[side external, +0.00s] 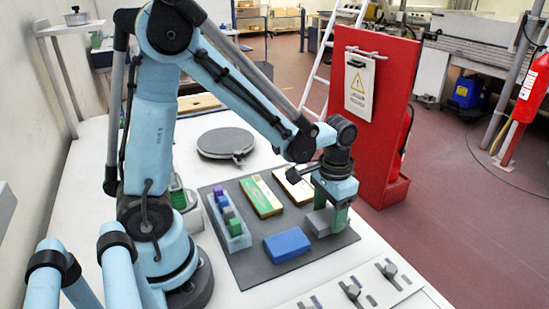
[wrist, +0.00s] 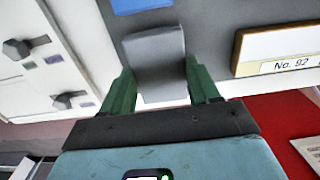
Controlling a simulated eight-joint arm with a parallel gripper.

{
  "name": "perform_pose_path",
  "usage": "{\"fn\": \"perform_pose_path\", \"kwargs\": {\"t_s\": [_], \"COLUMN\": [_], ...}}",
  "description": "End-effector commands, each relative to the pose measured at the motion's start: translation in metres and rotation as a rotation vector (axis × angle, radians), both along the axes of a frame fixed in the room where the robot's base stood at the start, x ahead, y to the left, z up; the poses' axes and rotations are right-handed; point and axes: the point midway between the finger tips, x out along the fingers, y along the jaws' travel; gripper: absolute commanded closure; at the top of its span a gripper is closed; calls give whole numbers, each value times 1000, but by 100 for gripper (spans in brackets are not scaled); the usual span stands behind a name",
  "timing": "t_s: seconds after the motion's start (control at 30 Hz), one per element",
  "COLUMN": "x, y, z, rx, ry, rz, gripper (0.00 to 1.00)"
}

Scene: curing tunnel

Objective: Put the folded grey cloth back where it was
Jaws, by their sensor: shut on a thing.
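The folded grey cloth (side external: 317,222) is at the right part of the dark grey mat (side external: 262,268) in the side view. My gripper (side external: 329,217) points down and is shut on it. In the wrist view the cloth (wrist: 155,50) sits between the two green fingers of my gripper (wrist: 160,68), one on each side. Part of the cloth is hidden by a finger in the side view. The cloth is at or just above the mat; I cannot tell whether it touches.
A blue folded piece (side external: 287,244) lies left of the cloth. A green box (side external: 262,196), a pale box (side external: 292,186) and a tray of coloured blocks (side external: 236,240) share the mat. A knob panel (side external: 325,297) lies in front; a red stand (side external: 385,120) rises behind my gripper.

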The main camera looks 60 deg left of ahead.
Motion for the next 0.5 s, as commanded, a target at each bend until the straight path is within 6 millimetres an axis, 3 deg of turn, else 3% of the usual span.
{"fn": "perform_pose_path", "kwargs": {"t_s": [0.2,0.5], "x": [0,0], "y": [0,0], "z": [-20,-21], "rx": [0,0], "ry": [0,0], "rz": [0,0], "gripper": [68,68]}}
